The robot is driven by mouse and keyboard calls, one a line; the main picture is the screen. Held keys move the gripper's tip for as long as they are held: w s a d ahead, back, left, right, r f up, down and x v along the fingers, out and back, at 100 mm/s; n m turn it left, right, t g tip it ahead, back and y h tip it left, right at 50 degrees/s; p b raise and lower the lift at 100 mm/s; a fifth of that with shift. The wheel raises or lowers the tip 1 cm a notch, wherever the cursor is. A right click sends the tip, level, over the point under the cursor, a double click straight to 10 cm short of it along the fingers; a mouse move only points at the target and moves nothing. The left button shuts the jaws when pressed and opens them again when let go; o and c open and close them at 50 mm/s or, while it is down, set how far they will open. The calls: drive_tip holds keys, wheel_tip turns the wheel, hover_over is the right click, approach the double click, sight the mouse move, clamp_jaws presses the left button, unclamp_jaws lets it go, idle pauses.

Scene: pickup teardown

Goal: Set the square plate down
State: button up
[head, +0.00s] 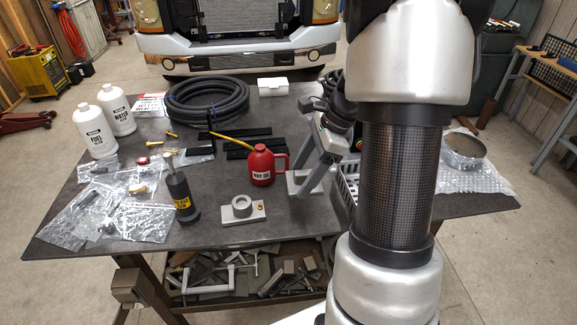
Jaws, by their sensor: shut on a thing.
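My gripper (305,188) hangs over the right-centre of the dark table, its long grey fingers slanting down. It is shut on the square plate (292,182), a small light grey piece at the fingertips. The fingers hide part of the plate. I cannot tell whether its underside touches the table.
A red oil can (263,165) stands close left of the plate, with a grey ring on a base (243,209) in front of it. A black hose coil (205,103) lies behind. Bubble wrap (475,178) lies far right.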

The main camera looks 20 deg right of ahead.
wheel_tip(320, 180, down, 7)
drive_tip(key=shift+s+f+b, duration=0.1)
drive_tip(key=shift+f+b, duration=0.05)
drive_tip(key=shift+b, duration=0.2)
drive_tip(key=shift+f, duration=0.15)
drive_tip(key=o, duration=1.3)
drive_tip(key=shift+o, duration=0.2)
drive_tip(key=shift+r, duration=0.25)
drive_tip(key=p+v, duration=0.1)
drive_tip(key=v, duration=1.1)
drive_tip(key=shift+f, duration=0.15)
